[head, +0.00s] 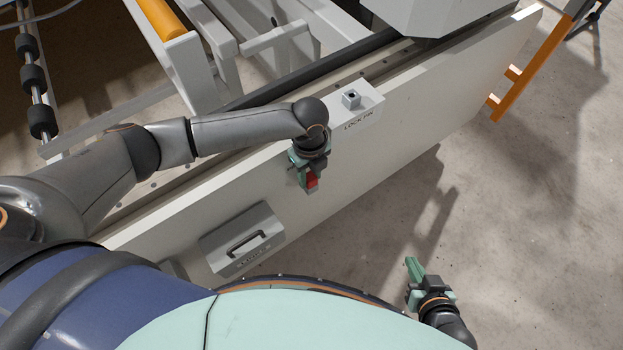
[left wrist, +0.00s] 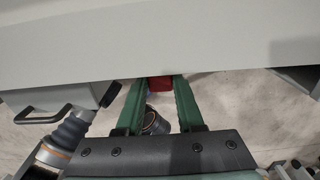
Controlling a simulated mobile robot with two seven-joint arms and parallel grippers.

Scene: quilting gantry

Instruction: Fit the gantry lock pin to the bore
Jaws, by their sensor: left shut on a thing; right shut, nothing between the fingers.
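The lock pin (head: 312,182) shows as a red piece between the fingers of my left gripper (head: 307,178), which is shut on it. The red piece (left wrist: 160,83) also sits between the green fingertips in the left wrist view; the rest of the pin cannot be made out. The bore (head: 351,95) is a dark hole in a small grey block on the plate marked LOCK PIN. My left gripper is apart from the block, below and left of it in the head view. My right gripper (head: 414,272) is shut and empty, off to the lower right.
The long pale gantry beam (head: 400,125) runs diagonally under my left gripper. A grey box with a black handle (head: 243,240) is on its side at the lower left. An orange frame (head: 530,65) stands at the upper right. The concrete floor at right is mostly clear.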

